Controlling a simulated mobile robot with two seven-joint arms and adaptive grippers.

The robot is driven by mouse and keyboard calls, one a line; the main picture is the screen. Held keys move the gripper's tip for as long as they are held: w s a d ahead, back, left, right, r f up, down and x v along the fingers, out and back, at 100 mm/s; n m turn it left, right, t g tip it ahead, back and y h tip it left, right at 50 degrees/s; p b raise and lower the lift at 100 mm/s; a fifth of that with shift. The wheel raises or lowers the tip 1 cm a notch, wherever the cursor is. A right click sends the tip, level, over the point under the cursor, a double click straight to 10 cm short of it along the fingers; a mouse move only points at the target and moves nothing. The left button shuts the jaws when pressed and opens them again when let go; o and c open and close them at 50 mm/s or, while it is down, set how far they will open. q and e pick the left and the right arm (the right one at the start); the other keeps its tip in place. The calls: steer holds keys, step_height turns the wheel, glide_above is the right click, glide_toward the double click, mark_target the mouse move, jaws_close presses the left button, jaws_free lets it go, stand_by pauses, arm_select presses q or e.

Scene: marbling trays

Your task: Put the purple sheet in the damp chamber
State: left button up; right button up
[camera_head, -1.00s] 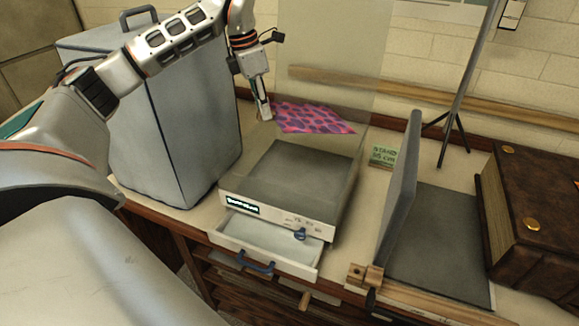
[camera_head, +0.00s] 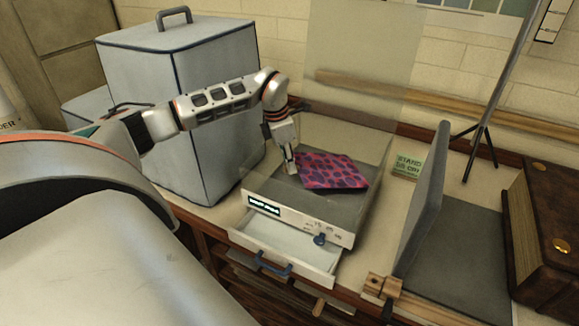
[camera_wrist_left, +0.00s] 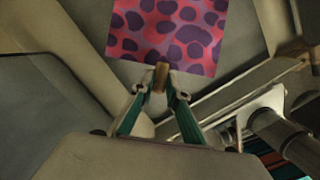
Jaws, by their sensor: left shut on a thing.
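The sheet (camera_head: 335,170), pink-red with purple blotches, shows in the head view over the dark grey top of a white-fronted unit (camera_head: 300,222). My left gripper (camera_head: 291,168) is shut on the sheet's near left edge. The left wrist view shows the sheet (camera_wrist_left: 168,28) reaching out from the closed fingertips (camera_wrist_left: 160,78), with a small brown piece between them. I cannot tell whether the sheet touches the grey top. A clear panel (camera_head: 360,75) stands upright behind the unit. Which thing is the damp chamber is not certain from the frames. My right gripper is not in view.
The unit's shallow front drawer (camera_head: 285,250) is pulled open. A tall grey lidded box (camera_head: 180,125) stands left. To the right are an upright grey board (camera_head: 422,200) hinged at a flat grey base (camera_head: 460,255), a green card (camera_head: 408,166), a tripod stand (camera_head: 487,130) and a brown case (camera_head: 550,235).

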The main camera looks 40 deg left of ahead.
arm_select(q)
steer(key=shift+f, duration=0.75)
steer(key=o, duration=0.7)
steer(key=shift+f, duration=0.1)
steer(key=shift+r, duration=0.2)
steer(key=r, duration=0.4)
steer(key=s+r, duration=0.1)
steer(key=r, duration=0.2)
steer(key=s+a+r, duration=0.1)
steer(key=r, duration=0.3)
steer(key=shift+a+r, duration=0.1)
steer(key=shift+r, duration=0.2)
